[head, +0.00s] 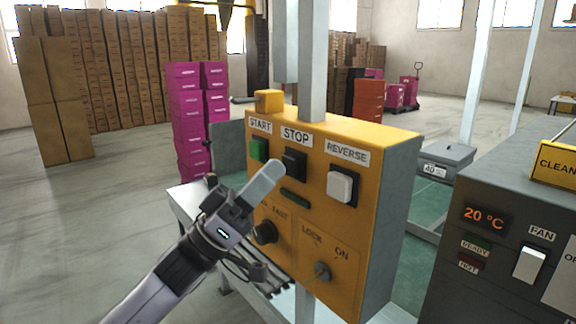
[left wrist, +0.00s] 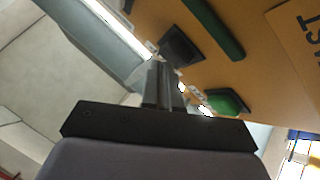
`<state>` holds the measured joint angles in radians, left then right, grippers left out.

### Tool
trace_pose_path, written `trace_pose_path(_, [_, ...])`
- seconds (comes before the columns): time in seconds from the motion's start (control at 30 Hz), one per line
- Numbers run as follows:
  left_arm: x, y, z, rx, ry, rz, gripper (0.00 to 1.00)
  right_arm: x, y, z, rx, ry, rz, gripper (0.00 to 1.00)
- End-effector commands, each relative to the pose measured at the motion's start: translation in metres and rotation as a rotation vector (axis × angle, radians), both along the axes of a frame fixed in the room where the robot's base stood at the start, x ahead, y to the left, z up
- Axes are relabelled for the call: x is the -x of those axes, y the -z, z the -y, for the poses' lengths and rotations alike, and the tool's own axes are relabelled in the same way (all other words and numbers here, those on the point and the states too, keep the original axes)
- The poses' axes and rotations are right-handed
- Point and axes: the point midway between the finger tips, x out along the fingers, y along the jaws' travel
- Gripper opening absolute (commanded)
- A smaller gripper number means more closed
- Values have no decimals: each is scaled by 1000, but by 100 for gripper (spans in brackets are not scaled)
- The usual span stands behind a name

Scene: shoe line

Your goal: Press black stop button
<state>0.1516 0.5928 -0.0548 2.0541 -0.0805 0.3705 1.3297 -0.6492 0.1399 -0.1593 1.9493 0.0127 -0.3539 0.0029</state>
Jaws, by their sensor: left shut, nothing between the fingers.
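The black stop button (head: 294,163) sits below the STOP label on the yellow control panel (head: 375,158). My left gripper (head: 276,169) is shut and empty, and its tips point up at the button's lower left edge. In the left wrist view the shut fingers (left wrist: 160,72) end right beside the black button (left wrist: 180,48). I cannot tell whether they touch it. The green start button (head: 259,149) is to the left, and it shows in the left wrist view (left wrist: 226,102). The white reverse button (head: 340,186) is to the right. My right gripper is not in view.
Below the buttons are a dark green bar (head: 294,198), a black speed knob (head: 265,232) and a lock switch (head: 322,271). A grey machine (head: 460,266) with a fan switch stands at the right. Pink boxes (head: 187,115) are stacked behind the panel.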

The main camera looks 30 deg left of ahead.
Motion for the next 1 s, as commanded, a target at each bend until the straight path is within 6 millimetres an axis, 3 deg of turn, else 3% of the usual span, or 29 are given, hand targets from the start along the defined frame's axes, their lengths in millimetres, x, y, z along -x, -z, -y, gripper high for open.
trace_pose_path(0.53, [12, 0, -4, -1, 0, 1, 0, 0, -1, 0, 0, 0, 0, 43])
trace_pose_path(1.0, [51, 1, -21, -1, 0, -1, 0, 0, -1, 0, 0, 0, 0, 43])
